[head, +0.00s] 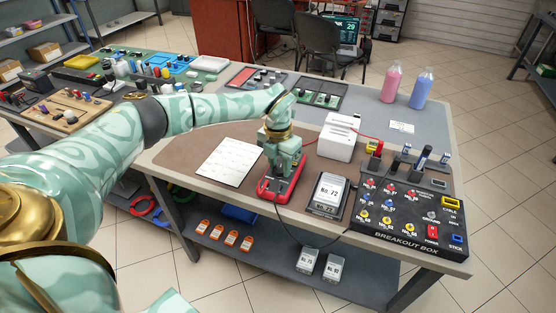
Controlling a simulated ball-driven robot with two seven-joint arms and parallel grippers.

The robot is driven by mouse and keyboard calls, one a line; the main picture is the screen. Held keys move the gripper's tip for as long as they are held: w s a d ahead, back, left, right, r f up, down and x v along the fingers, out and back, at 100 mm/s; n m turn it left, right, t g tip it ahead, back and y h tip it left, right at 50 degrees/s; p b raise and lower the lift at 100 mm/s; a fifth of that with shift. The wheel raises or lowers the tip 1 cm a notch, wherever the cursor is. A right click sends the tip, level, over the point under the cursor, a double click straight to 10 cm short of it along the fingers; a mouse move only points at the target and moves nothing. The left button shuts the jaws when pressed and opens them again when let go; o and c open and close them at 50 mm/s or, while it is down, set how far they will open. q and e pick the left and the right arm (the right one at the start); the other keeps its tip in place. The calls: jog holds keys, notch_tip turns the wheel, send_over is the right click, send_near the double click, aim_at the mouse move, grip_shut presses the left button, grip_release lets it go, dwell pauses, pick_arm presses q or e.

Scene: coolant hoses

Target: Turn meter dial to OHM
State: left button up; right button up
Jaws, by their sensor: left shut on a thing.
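The red meter (267,191) lies on the brown mat near the table's front edge. My left arm reaches in from the left and its gripper (283,172) points down onto the meter's face. The gripper is shut on the meter's dial. The gripper hides the dial and most of the meter's face, so the dial's setting and the OHM mark cannot be read. A dark lead runs from the meter towards the right. My right gripper is not in view.
A white printed sheet (230,161) lies left of the meter. A grey boxed unit (328,194) stands close on its right, with the black breakout box (395,232) beyond. A white device (338,141) stands behind. Pink (391,85) and blue (421,88) bottles stand at the back right.

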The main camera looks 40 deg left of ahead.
aim_at(279, 166)
pick_arm(q)
jog(key=m+p, duration=0.1)
jog(key=m, duration=0.1)
jog(key=shift+r+m, duration=0.15)
jog(key=shift+m, duration=0.25)
jog(key=shift+w+m+p, duration=0.1)
jog(key=shift+m+p, duration=0.4)
jog(key=shift+m, duration=1)
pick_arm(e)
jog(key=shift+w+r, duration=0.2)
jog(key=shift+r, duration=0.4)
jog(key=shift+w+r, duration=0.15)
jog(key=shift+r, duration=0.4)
pick_arm(q)
jog(key=o, duration=1)
jog(key=shift+c, duration=0.2)
notch_tip(279, 166, up, 16)
jog(key=p, duration=0.4)
jog(key=shift+w+a, duration=0.15)
jog(key=shift+a, duration=0.15)
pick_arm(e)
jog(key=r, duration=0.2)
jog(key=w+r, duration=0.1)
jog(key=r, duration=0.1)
pick_arm(q)
jog(key=shift+d, duration=0.1)
